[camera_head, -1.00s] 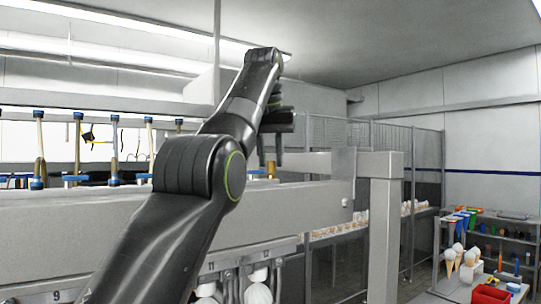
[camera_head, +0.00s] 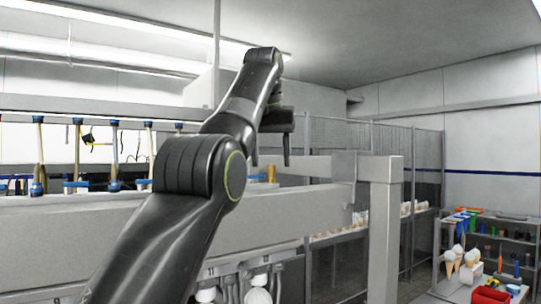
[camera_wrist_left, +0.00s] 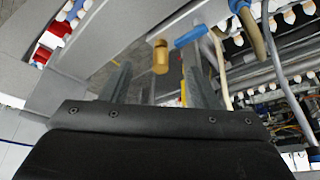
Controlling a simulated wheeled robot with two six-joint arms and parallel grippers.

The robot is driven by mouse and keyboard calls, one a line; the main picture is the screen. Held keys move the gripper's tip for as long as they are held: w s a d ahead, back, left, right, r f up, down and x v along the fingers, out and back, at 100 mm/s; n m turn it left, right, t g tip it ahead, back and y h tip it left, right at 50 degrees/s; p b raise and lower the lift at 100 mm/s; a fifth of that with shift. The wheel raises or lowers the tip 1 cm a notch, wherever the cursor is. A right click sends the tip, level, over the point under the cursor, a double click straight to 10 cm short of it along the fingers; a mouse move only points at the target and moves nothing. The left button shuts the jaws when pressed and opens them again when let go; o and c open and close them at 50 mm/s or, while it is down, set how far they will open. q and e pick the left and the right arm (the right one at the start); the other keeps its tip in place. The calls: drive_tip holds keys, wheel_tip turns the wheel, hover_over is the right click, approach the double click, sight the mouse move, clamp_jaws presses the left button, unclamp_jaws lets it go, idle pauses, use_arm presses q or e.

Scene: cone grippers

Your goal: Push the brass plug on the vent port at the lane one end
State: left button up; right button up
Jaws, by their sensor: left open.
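The brass plug (camera_head: 271,173) is a small gold cylinder standing above the grey beam, beside a short blue fitting (camera_head: 257,178). In the left wrist view the brass plug (camera_wrist_left: 160,58) shows ahead of my left gripper, in the gap between its fingers, with the blue fitting (camera_wrist_left: 190,37) to its right. My left gripper (camera_head: 271,160) is open and empty, with its fingers pointing down just above the plug in the head view. Whether a finger touches the plug cannot be told. No vent port label or lane one mark is readable. My right gripper is not in view.
A long grey beam (camera_head: 300,203) and a grey post (camera_head: 384,230) stand near my arm. Several hoses with blue fittings (camera_head: 37,187) rise along the beam at left. A mesh fence (camera_head: 425,170) stands behind. A shelf (camera_head: 510,240) with cones and tools is at right.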

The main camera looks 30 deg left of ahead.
use_arm(q)
drive_tip(key=shift+r+p, duration=1.8)
drive_tip(key=shift+r, duration=0.25)
